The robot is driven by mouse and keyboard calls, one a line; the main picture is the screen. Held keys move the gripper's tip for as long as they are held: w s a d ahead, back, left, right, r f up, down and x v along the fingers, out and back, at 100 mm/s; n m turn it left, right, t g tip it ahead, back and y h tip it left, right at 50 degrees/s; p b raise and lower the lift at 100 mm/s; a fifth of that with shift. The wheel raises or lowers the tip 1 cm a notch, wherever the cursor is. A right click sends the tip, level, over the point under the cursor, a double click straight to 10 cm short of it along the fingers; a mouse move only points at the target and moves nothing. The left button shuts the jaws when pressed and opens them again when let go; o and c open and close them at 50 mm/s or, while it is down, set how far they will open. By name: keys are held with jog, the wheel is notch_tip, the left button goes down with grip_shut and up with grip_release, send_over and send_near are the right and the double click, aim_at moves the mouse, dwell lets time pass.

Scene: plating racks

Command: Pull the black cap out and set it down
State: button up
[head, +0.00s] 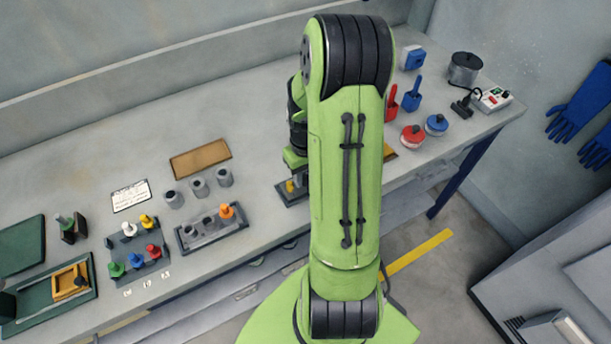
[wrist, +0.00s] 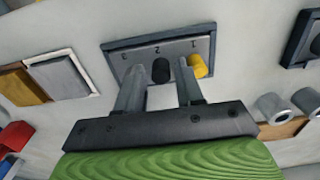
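The black cap (wrist: 161,70) stands in the middle place of a dark-rimmed grey rack (wrist: 122,60) in the wrist view. A yellow cap (wrist: 199,66) sits beside it to the right. My gripper (wrist: 159,70) is open, with one finger on each side of the black cap and gaps showing between. In the head view my arm covers the gripper and the black cap. Part of that rack (head: 286,200) and the yellow cap (head: 290,186) show at the arm's left edge.
In the head view, a rack of coloured caps (head: 123,239), a grey rack with an orange cap (head: 227,212), several grey cylinders (head: 198,187) and a brown board (head: 200,159) stand left of my arm. Red and blue scoops (head: 391,103) stand to the right.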

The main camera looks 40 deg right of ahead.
aim_at(306, 178)
jog(key=shift+f, duration=0.25)
jog(key=shift+c, duration=0.5)
grip_shut()
jog(key=shift+c, duration=2.1)
grip_release()
grip_shut()
jog(key=shift+r+p, duration=1.65)
jog(key=shift+r, duration=0.5)
